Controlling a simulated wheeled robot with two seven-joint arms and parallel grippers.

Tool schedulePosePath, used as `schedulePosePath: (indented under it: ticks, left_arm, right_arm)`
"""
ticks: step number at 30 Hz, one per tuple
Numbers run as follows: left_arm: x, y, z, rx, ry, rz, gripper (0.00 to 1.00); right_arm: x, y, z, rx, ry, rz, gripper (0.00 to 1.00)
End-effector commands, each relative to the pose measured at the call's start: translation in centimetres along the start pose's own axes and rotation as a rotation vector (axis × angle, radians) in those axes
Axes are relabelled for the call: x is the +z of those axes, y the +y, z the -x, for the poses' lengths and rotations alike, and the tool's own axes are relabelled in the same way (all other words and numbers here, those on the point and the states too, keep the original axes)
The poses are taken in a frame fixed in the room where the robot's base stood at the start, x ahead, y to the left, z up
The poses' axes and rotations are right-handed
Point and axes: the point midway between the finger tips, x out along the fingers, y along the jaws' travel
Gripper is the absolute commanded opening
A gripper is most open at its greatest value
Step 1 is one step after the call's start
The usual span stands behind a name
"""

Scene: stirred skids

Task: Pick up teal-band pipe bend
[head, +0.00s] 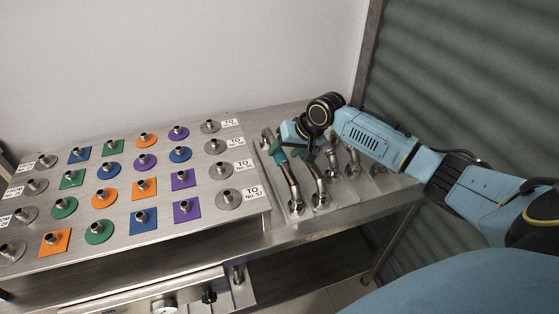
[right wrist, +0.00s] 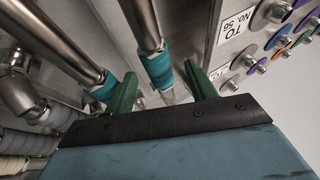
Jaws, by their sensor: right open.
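A steel pipe bend with a teal band stands on the tray in the head view (head: 292,184). In the right wrist view its teal band (right wrist: 158,69) shows between the two green fingers. My right gripper (head: 288,150) is at the upper part of this pipe in the head view. In the right wrist view the gripper (right wrist: 161,83) is open, one finger on each side of the pipe; whether either touches it I cannot tell. A second pipe with a teal band (right wrist: 103,87) is close beside the left finger. My left gripper is not in view.
More pipe bends (head: 353,163) stand close together on the right part of the tray. A metal board (head: 160,222) with coloured plates and short steel spigots lies to the left. A corrugated wall (head: 460,80) is on the right.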

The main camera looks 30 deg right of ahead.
Motion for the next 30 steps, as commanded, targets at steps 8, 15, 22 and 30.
schedulePosePath:
  ticks: [8,15,22,30]
  left_arm:
    - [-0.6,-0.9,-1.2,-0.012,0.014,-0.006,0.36]
    - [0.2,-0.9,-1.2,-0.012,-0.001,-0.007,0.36]
    - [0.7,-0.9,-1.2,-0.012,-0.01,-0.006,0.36]
    - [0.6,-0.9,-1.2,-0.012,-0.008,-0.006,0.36]
  right_arm:
    - [-0.1,0.2,-3.9,-0.001,-0.001,0.0,0.56]
    - [-0.2,0.2,-4.2,0.0,-0.001,0.001,0.56]
    - [-0.2,0.2,-4.2,0.0,-0.001,0.001,0.32]
    - [-0.1,0.3,-4.2,0.0,-0.001,0.001,0.0]
